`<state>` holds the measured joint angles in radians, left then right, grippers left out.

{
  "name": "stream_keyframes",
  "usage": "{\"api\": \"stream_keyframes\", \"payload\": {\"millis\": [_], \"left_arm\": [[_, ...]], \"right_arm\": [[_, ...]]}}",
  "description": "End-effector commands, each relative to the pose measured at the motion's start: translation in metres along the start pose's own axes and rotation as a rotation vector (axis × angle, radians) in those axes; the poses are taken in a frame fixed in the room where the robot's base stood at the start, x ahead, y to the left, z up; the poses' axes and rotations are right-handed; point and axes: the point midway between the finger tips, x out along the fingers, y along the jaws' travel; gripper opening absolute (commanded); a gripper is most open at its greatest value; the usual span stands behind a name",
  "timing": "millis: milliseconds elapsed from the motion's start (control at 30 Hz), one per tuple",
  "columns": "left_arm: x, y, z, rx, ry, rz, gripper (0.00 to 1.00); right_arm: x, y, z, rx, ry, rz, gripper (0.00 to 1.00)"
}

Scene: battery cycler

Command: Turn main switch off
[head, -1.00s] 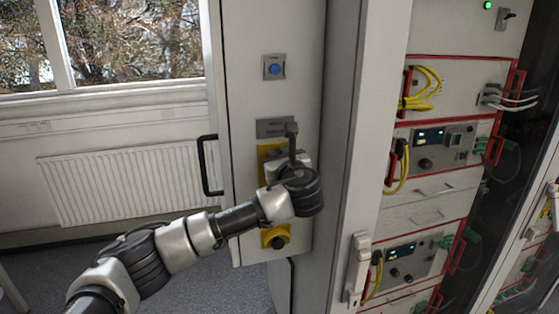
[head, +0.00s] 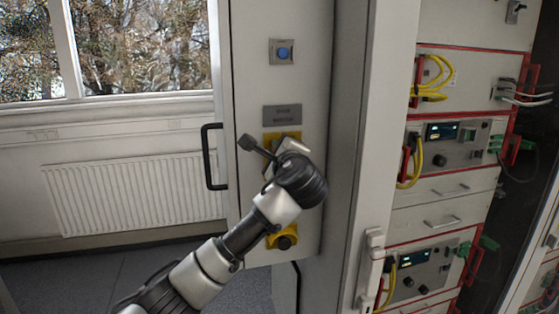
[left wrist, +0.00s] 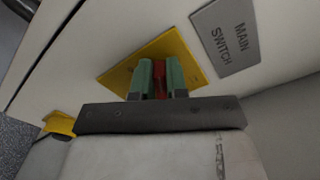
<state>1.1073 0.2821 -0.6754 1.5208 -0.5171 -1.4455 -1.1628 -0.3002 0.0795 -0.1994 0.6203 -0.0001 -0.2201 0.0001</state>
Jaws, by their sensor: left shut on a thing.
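The main switch has a red handle (left wrist: 160,78) on a yellow plate (left wrist: 195,62), beside a grey label reading MAIN SWITCH (left wrist: 225,35). In the head view the yellow plate (head: 283,135) shows just under the grey label plate (head: 282,115) on the white cabinet panel. My left gripper (left wrist: 160,72) has its green fingers on both sides of the red handle, shut on it. In the head view my left gripper (head: 292,160) is rolled, with its wrist bracket pointing up left, and it hides the handle. My right gripper is out of view.
A blue button (head: 283,52) sits above the label. A yellow plate with a black knob (head: 284,241) is below my wrist. A black door handle (head: 208,157) is to the left. An open rack with instruments (head: 455,145) and yellow cables is at the right.

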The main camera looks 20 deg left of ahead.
Motion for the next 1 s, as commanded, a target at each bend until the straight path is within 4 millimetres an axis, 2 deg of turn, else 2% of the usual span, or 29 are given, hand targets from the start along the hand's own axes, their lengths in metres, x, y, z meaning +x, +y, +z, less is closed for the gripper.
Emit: {"api": "stream_keyframes", "payload": {"millis": [33, 100, 500, 1000], "left_arm": [[0.0, 0.006, -0.003, -0.046, 0.001, 0.002, 0.0], [0.0, 0.007, -0.003, -0.11, 0.001, 0.001, 0.0], [0.0, 0.013, -0.004, -0.406, 0.001, 0.002, 0.0], [0.0, 0.014, -0.004, -0.53, 0.0, 0.002, 0.0]], "right_arm": [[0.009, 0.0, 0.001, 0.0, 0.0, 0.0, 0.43], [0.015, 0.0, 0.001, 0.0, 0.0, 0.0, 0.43], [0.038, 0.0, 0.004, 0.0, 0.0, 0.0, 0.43], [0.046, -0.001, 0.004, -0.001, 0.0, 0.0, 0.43]]}}
